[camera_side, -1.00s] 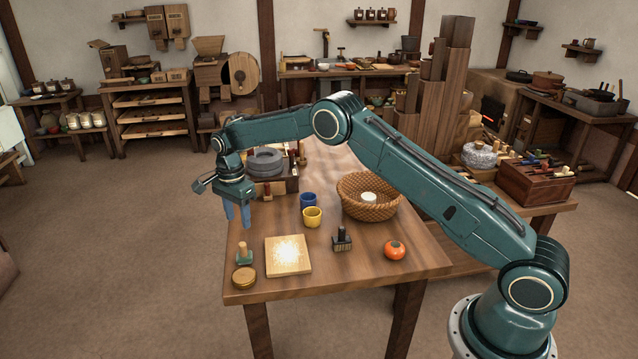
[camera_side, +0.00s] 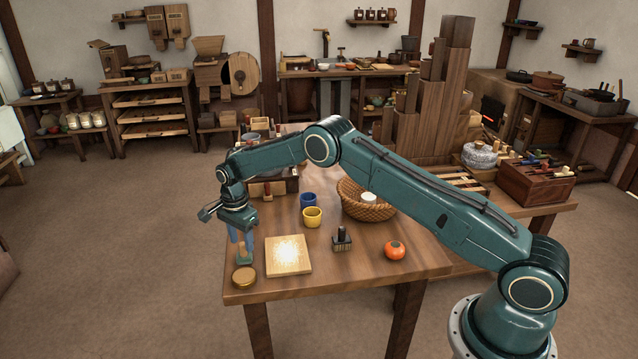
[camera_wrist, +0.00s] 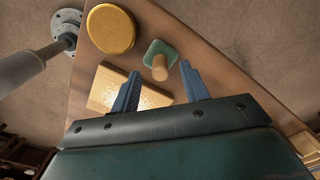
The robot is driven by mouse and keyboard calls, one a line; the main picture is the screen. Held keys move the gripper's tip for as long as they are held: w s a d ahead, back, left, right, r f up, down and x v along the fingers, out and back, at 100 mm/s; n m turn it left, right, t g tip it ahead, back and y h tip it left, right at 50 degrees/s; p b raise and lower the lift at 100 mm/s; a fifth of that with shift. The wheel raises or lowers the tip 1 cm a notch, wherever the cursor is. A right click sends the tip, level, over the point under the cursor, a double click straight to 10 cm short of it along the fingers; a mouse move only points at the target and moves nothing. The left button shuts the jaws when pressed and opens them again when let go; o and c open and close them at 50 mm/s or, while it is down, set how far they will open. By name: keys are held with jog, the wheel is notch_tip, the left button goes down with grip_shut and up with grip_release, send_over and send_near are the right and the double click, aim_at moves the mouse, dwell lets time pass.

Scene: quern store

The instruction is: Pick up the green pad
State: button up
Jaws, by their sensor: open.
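The green pad (camera_side: 245,261) is a small square block with an upright wooden knob, on the table's left side. In the wrist view the green pad (camera_wrist: 153,49) shows near the top middle, its knob pointing toward the camera. My gripper (camera_side: 241,244) is directly over the pad with its blue fingers pointing down. In the wrist view my gripper (camera_wrist: 159,70) is open, with the knob's end between the two fingertips. The jaws hold nothing. I cannot tell how far down the knob the fingertips reach.
A round golden-lidded tin (camera_side: 244,276) sits just in front of the pad. A pale wooden board (camera_side: 288,255) lies to its right. Blue (camera_side: 308,201) and yellow cups (camera_side: 312,217), a black stamp-like block (camera_side: 342,240), an orange fruit (camera_side: 395,250) and a basket (camera_side: 368,207) stand farther right.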

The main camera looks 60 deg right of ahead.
aim_at(243, 252)
jog(key=shift+f, duration=1.4)
grip_shut()
